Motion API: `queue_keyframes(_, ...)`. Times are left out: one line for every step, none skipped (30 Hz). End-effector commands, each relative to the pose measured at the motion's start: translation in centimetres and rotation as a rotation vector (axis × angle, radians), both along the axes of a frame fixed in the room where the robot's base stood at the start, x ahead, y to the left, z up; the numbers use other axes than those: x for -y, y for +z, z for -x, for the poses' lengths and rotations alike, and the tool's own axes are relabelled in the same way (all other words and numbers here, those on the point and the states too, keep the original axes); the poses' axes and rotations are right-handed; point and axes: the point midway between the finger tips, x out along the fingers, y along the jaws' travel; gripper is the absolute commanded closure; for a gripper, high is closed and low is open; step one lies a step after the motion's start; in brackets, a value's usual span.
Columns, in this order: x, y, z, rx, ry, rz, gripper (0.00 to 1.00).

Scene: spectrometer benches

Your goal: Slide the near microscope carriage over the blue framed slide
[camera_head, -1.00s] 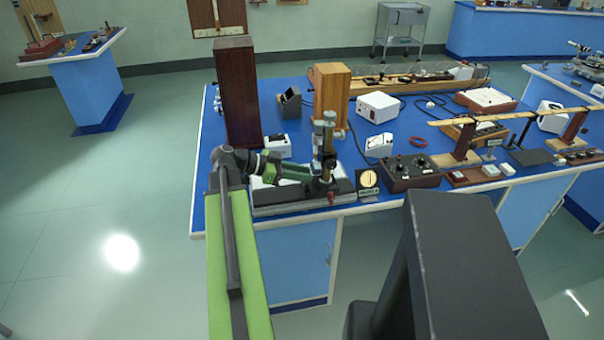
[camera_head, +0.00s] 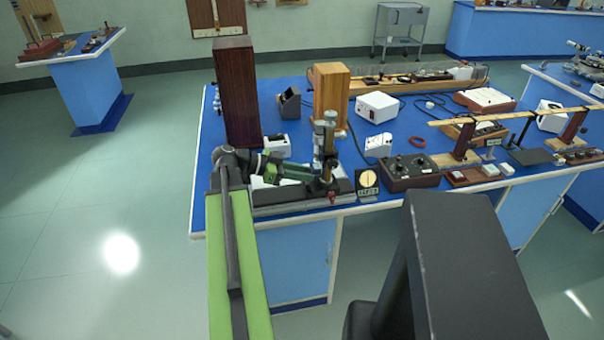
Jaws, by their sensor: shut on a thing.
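The near microscope carriage (camera_head: 326,150) is an upright grey and brass instrument at the front of the blue bench. It stands at the right part of a low grey base rail (camera_head: 275,205) along the bench's front edge. My gripper (camera_head: 318,184) reaches in from the left on my green and dark arm and is shut on the lower part of the carriage. The fingertips are small and partly hidden against it. White patches show on the rail behind my arm. I cannot make out the blue framed slide.
A small dial stand (camera_head: 367,180) stands just right of the rail, beside a dark control box (camera_head: 409,172). A tall dark wooden block (camera_head: 237,92) and a lighter wooden block (camera_head: 330,95) stand behind. A white box (camera_head: 277,146) sits behind my arm. The floor left of the bench is clear.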

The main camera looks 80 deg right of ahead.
Motion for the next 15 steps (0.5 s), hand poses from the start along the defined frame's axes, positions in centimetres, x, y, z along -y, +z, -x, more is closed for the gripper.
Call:
queue_keyframes(-0.04,-0.04,0.02,0.001,-0.002,-0.001,1.00)
queue_keyframes(-0.04,-0.04,0.02,0.001,-0.002,-0.001,0.74)
queue_keyframes(-0.05,-0.03,0.02,0.001,-0.002,-0.001,0.69)
queue_keyframes(-0.04,-0.03,0.01,0.001,-0.001,-0.001,0.65)
queue_keyframes(-0.04,-0.03,0.01,0.001,-0.001,-0.001,0.61)
queue_keyframes(-0.04,-0.03,0.01,0.001,-0.001,-0.001,0.55)
queue_keyframes(-0.04,-0.03,0.00,0.001,-0.001,-0.001,0.55)
queue_keyframes(-0.03,-0.03,0.00,0.001,-0.001,-0.001,0.55)
queue_keyframes(-0.03,-0.03,0.00,0.001,-0.001,-0.001,0.55)
queue_keyframes(-0.02,-0.03,0.00,0.001,-0.001,-0.001,0.55)
queue_keyframes(-0.02,-0.03,0.00,0.001,-0.001,-0.001,0.55)
queue_keyframes(-0.02,-0.02,0.00,0.001,-0.001,-0.001,0.55)
queue_keyframes(-0.02,-0.02,0.00,0.001,-0.001,-0.001,0.55)
queue_keyframes(-0.02,-0.01,-0.01,0.001,0.000,0.000,0.55)
queue_keyframes(-0.04,0.03,-0.07,0.001,0.000,0.000,0.55)
